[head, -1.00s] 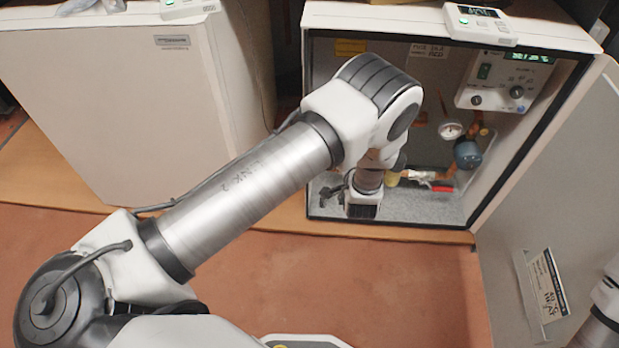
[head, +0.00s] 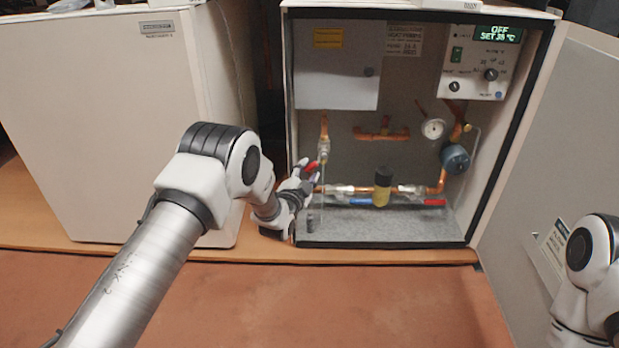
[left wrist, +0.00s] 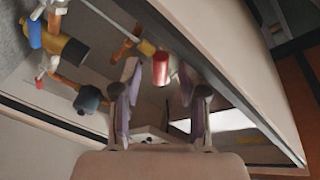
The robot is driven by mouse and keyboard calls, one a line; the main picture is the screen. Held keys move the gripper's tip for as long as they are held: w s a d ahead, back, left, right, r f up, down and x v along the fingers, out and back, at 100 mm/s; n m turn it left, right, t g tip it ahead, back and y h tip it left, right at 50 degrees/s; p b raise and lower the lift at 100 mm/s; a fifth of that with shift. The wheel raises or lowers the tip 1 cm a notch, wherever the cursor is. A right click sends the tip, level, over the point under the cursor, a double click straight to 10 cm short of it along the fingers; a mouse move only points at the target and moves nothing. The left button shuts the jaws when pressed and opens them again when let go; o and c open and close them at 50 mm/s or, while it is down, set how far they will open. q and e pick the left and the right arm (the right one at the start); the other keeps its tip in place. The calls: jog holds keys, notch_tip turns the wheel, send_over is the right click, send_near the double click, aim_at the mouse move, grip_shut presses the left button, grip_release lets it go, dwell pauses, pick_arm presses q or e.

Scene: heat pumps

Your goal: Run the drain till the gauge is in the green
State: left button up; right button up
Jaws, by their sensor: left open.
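The drain valve (head: 323,148) hangs on a copper pipe at the left inside the open heat pump cabinet. Its red handle (head: 312,167) also shows in the left wrist view (left wrist: 160,68), just beyond and between the fingertips. My left gripper (head: 303,177) is open beside this handle; in the left wrist view its two fingers (left wrist: 157,92) stand apart with nothing clearly between them. A thin pale vertical line shows below the valve; I cannot tell if it is water. The round white gauge (head: 433,129) is at the right; its needle and green band are too small to read.
A control panel (head: 480,62) reads "OFF, SET 35 °C". A horizontal pipe carries a blue handle (head: 362,202), a yellow-and-black part (head: 382,187) and another red handle (head: 434,202). The open cabinet door (head: 545,150) stands at right, near my right arm. Another closed cabinet (head: 100,120) stands left.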

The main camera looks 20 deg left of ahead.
pick_arm(q)
jog(key=w+b, duration=0.1)
jog(key=w, duration=0.1)
jog(key=shift+w, duration=0.35)
pick_arm(e)
jog(key=shift+w+f, duration=0.35)
jog(key=shift+f, duration=0.5)
pick_arm(q)
grip_shut()
jog(key=shift+r, duration=0.1)
